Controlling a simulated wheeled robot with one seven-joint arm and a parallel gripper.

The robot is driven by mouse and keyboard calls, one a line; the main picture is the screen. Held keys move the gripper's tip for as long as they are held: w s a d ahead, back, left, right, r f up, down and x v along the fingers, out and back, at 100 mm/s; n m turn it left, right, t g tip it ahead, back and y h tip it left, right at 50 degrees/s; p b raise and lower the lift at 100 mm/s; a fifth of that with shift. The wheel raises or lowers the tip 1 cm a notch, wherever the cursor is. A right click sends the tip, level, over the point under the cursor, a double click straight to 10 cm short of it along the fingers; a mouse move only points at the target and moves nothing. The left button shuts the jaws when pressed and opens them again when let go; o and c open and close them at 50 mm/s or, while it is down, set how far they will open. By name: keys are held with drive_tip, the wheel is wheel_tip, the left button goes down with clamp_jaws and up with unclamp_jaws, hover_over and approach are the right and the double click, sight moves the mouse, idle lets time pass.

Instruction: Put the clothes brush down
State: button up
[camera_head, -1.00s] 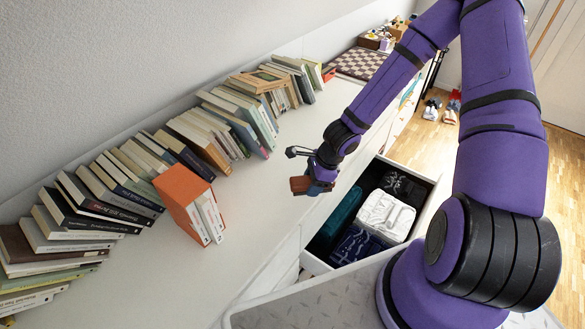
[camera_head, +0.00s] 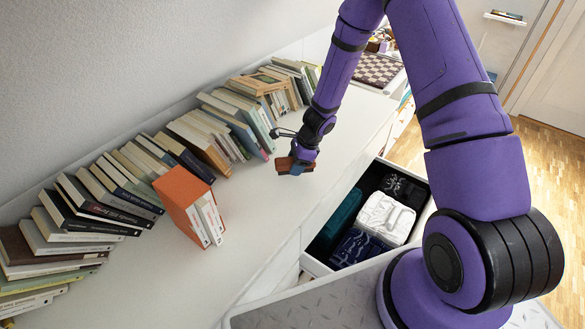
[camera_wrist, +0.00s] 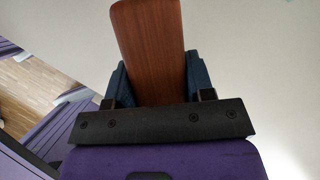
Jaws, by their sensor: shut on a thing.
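The clothes brush is a reddish-brown wooden piece (camera_head: 284,165) held in my gripper (camera_head: 297,168). My gripper is over the white top of the long cabinet (camera_head: 265,215), to the left of the open drawer. I cannot tell how high the brush is above the top or whether it touches it. In the wrist view the smooth brown wood of the brush (camera_wrist: 150,45) sticks out from between the two blue fingers of my gripper (camera_wrist: 155,85). Its bristles are hidden.
The open drawer (camera_head: 318,268) holds folded dark, teal and white items. Several leaning books (camera_head: 190,150) line the wall, and an orange box with books (camera_head: 183,195) stands in front of them. A checkered board (camera_head: 378,70) lies at the far end. The cabinet top around my gripper is clear.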

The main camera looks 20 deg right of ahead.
drive_tip(key=shift+w+a+f, duration=0.1)
drive_tip(key=shift+w+f, duration=0.05)
drive_tip(key=shift+w, duration=0.8)
drive_tip(key=shift+f, duration=1.7)
drive_tip(key=o, duration=0.9)
drive_tip(key=shift+f, duration=0.1)
